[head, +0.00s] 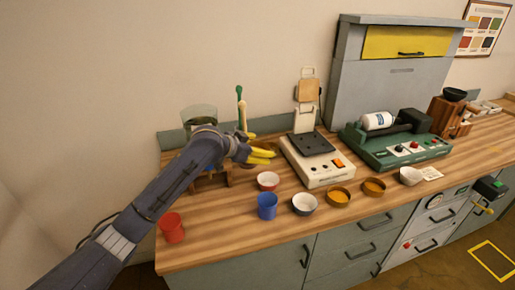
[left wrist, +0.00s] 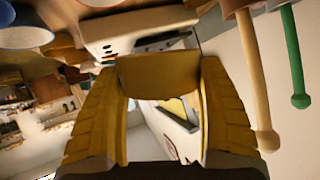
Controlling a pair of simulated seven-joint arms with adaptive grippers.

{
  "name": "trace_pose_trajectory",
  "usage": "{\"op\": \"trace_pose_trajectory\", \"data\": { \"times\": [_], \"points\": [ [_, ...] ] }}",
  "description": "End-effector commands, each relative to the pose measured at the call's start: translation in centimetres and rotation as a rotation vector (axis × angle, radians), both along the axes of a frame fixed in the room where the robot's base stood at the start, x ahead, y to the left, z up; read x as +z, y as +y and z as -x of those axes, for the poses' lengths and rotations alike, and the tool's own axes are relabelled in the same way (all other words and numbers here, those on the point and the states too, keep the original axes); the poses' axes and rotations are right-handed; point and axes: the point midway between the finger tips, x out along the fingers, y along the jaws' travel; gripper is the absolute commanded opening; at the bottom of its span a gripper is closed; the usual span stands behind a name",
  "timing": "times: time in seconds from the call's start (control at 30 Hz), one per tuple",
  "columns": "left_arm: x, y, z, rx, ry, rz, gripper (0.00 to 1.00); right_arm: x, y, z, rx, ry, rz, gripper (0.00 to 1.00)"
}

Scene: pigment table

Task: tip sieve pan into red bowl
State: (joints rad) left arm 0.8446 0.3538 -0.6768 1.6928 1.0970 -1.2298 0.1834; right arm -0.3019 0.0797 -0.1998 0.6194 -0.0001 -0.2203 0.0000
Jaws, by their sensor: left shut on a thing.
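My left gripper (head: 264,156) is above the back left of the wooden worktop, behind the red bowl. Its yellow fingers are shut on a tan-brown piece, which I take for the sieve pan (left wrist: 160,75); it spans the gap between the fingers in the left wrist view. Most of the pan is hidden in the head view, and its contents cannot be seen. The red bowl (head: 268,186), pale inside, stands upright on the worktop, a little in front of the fingers and apart from them. My right gripper is not in view.
A white scale (head: 322,170) is to the right. Handled tools (head: 241,112) stand behind the gripper. A red cup (head: 172,228) is at the front left corner.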

Motion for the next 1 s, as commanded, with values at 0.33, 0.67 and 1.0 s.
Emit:
{"op": "trace_pose_trajectory", "data": {
  "times": [0.33, 0.67, 1.0],
  "points": [
    [0.5, -0.7, 0.1, -0.001, -0.068, -0.386, 0.39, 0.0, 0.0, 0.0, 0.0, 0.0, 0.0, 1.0],
    [-0.9, -2.0, 0.3, 0.0, -0.144, -0.827, 0.39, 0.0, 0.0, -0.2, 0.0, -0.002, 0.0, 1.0],
    [-3.0, -3.2, 0.6, 0.0, -0.198, -1.161, 0.39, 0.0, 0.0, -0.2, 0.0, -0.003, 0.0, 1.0]
  ]
}}
